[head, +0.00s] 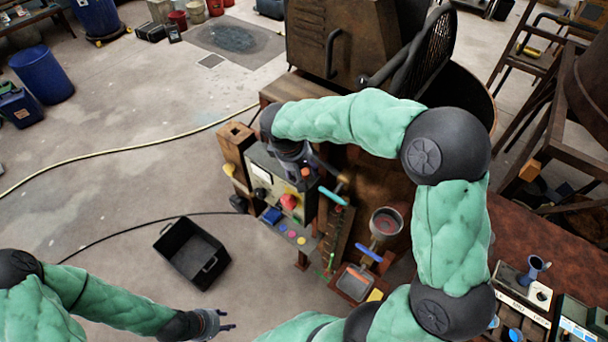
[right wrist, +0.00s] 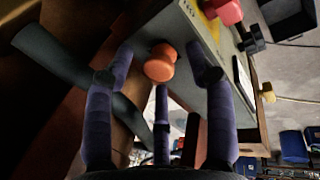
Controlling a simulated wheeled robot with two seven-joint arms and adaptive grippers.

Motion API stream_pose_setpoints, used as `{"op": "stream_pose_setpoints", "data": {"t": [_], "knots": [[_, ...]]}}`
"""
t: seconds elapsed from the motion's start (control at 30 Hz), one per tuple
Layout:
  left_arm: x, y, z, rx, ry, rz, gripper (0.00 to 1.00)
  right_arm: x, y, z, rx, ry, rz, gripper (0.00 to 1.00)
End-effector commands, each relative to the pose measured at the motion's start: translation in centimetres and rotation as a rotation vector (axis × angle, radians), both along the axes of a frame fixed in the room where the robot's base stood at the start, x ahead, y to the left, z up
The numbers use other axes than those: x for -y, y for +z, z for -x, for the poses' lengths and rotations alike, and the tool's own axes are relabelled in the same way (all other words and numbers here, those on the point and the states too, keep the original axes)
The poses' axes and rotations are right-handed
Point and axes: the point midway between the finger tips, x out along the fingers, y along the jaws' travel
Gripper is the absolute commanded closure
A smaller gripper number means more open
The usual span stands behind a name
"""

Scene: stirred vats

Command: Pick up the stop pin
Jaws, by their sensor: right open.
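An orange round-ended piece (right wrist: 160,64), which may be the stop pin, sits between the fingers of my right gripper (right wrist: 162,85) in the right wrist view. It stands at the edge of the control box; whether the fingers touch it I cannot tell. In the head view a small orange spot (head: 305,172) shows at that place, just beyond my right gripper (head: 301,166). My right gripper's fingers are apart. My left gripper (head: 226,321) is low at the left, over the floor, with its fingers apart and nothing in them.
The control box (head: 268,172) carries a red button (head: 289,202) and a yellow knob (head: 228,169). A black crate (head: 190,252) stands on open floor.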

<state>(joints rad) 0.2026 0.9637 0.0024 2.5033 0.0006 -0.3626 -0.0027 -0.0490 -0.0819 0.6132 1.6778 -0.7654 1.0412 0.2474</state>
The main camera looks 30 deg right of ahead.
Motion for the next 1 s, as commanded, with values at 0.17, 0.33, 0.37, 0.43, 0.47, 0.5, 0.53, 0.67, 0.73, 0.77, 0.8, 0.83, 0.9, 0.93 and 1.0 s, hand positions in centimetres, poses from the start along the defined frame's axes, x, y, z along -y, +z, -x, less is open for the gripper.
{"op": "stream_pose_setpoints", "data": {"t": [0.17,0.33,0.37,0.43,0.47,0.5,0.53,0.67,0.73,0.77,0.8,0.83,0.9,0.93,1.0], "knots": [[0.0,0.0,0.0,0.0,0.0,0.0,0.6,0.0,0.0,0.0,-0.001,0.0,0.0,0.7],[0.0,0.0,0.0,0.0,0.0,0.0,0.6,0.0,0.0,0.0,-0.001,0.0,0.0,0.95],[0.0,0.0,0.0,0.0,0.0,0.0,0.6,0.0,0.0,0.0,-0.001,0.0,0.0,0.95],[0.0,0.0,0.0,0.0,0.0,0.0,0.6,0.0,0.0,0.0,-0.001,0.0,0.0,0.95],[0.0,0.0,0.0,0.0,0.0,0.0,0.6,0.0,0.0,0.0,-0.001,0.0,0.0,0.95],[0.0,0.0,0.0,0.0,0.0,0.0,0.6,0.0,0.0,0.0,-0.001,0.0,0.0,0.95],[0.0,0.0,0.0,0.0,0.0,0.0,0.6,0.0,0.0,0.0,-0.001,0.0,0.0,0.95],[0.0,-0.1,0.0,0.0,0.0,0.0,0.6,0.0,0.3,0.0,0.0,0.0,0.0,0.95],[0.0,-0.1,0.0,0.0,0.0,0.0,0.6,0.0,0.9,-0.1,0.002,0.0,0.0,0.95],[0.0,-0.1,0.0,0.0,0.0,0.0,0.6,0.0,1.2,-0.1,0.004,0.0,0.001,0.95],[0.0,-0.2,0.0,0.0,0.0,0.0,0.6,0.0,1.8,-0.1,0.004,-0.001,0.001,0.95],[0.0,-0.2,0.0,0.0,0.0,0.0,0.6,-0.1,2.4,-0.1,0.005,-0.001,0.0,0.95],[0.0,-0.3,0.0,0.0,0.0,0.0,0.6,-0.1,3.7,-0.1,0.004,0.0,0.001,0.95],[0.0,-0.3,0.0,0.0,0.0,0.0,0.6,0.0,4.3,-0.1,0.004,0.0,0.001,0.95],[0.0,-0.4,0.0,0.0,0.0,0.0,0.6,-0.1,5.7,-0.1,0.005,0.0,0.0,0.95]]}}
